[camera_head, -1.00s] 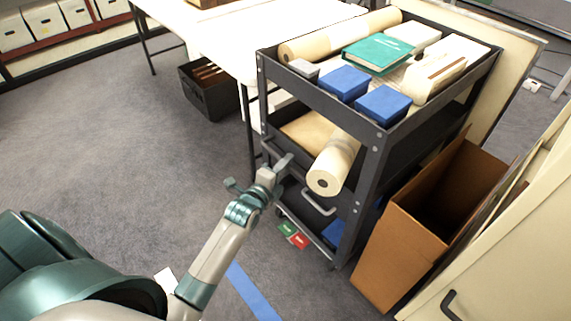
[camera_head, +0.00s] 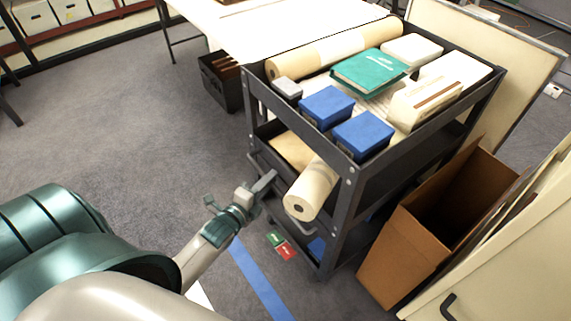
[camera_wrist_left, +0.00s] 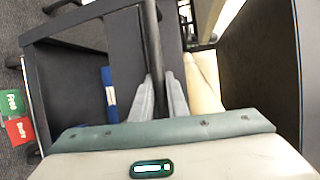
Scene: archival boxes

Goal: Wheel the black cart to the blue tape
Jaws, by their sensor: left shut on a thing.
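The black cart (camera_head: 343,208) stands at centre right in the head view, beside the white table. It carries blue boxes (camera_head: 363,133), a green book (camera_head: 369,72) and a long paper roll on top. Another roll (camera_head: 311,190) sticks out from its middle shelf. My left gripper (camera_head: 268,183) is shut on a dark bar at the cart's near end. The left wrist view shows the fingers (camera_wrist_left: 161,96) around that bar (camera_wrist_left: 153,45). The blue tape (camera_head: 258,283) runs along the floor in front of the cart's near end. My right gripper is out of view.
An open brown box (camera_head: 392,262) stands close to the cart's right side, beside leaning cream panels. The white table (camera_head: 270,28) is behind left, with a black bin (camera_head: 222,85) under it. Green and red cards (camera_head: 287,251) show low by the cart. Carpet at left is clear.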

